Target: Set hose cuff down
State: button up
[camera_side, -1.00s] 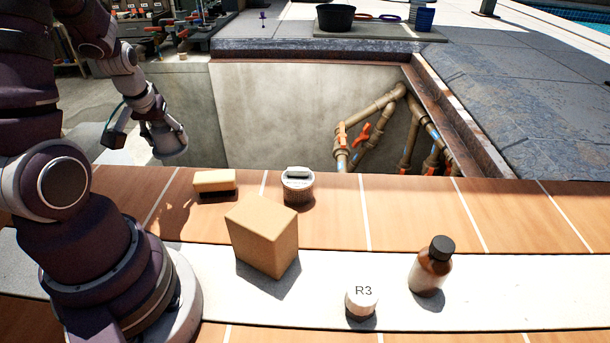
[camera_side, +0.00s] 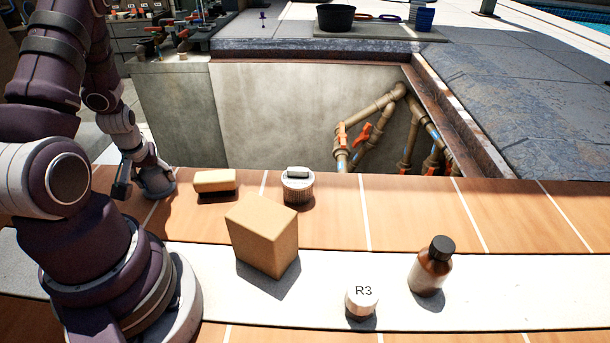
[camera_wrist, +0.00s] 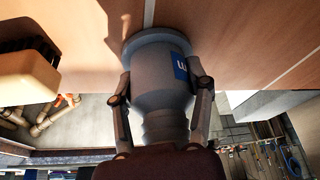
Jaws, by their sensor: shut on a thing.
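The hose cuff (camera_wrist: 158,85) is a grey, stepped cylinder with a wide rim and a blue label bearing a white mark. My gripper (camera_wrist: 160,78) is shut on it, one finger on each side, in the wrist view. In the side view the cuff (camera_side: 156,184) is at the far-left part of the wood-coloured deck (camera_side: 410,205), left of a tan block, with its wide end down. It is at or just above the deck; I cannot tell whether it touches. My gripper (camera_side: 138,174) is partly hidden by its own links in the side view.
The small tan block (camera_side: 214,181) lies right of the cuff. A ribbed grey cap (camera_side: 298,187), a larger tan box (camera_side: 262,237), a white R3 cap (camera_side: 361,302) and a brown bottle (camera_side: 430,270) stand farther right and nearer. The open pit with pipes (camera_side: 370,130) lies behind the deck.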

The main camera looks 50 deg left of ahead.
jog(key=o, duration=1.2)
jog(key=shift+f, duration=0.1)
jog(key=v, duration=1.2)
jog(key=w+d+r+m+t+h, duration=0.1)
jog(key=w+d+r+m, duration=0.1)
jog(key=d, duration=0.4)
jog(key=w+d+r+m+t+h, duration=0.1)
jog(key=w+d+r+m, duration=0.1)
jog(key=d+r+m, duration=0.2)
jog(key=w+d+r+m+t+h, duration=0.1)
jog(key=w+d+r+m+h, duration=0.1)
jog(key=d+m, duration=0.5)
jog(key=shift+w+d+r+m+t, duration=0.2)
jog(key=shift+d+r, duration=0.15)
jog(key=shift+d, duration=0.3)
jog(key=shift+w+d+r+m+t, duration=0.1)
jog(key=shift+d+r+t, duration=0.15)
jog(key=shift+d, duration=0.35)
